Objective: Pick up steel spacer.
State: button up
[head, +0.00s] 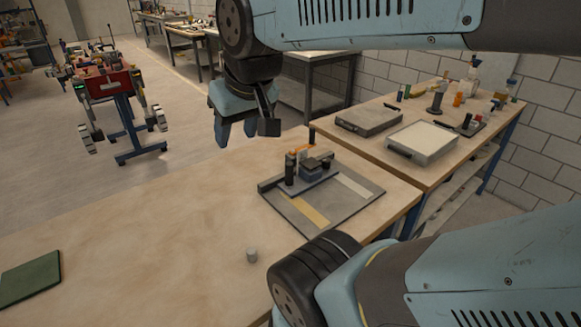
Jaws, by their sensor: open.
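A small grey cylinder (251,255), which looks like the steel spacer, stands upright on the wooden workbench (130,240) near its front right part. My gripper (236,138) hangs from my arm at upper centre, fingers pointing down. It is open, with nothing visible between the fingers. It appears well above the bench and farther back than the spacer, apart from it. The spacer is in full view.
A grey board (350,205) with a dark fixture (310,170) lies right of the spacer. A green mat (30,278) lies at the left. A second bench behind holds a grey tray (422,143) and a flat case (369,121). Bench around the spacer is clear.

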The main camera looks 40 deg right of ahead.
aim_at(252, 252)
jog(key=k, duration=0.95)
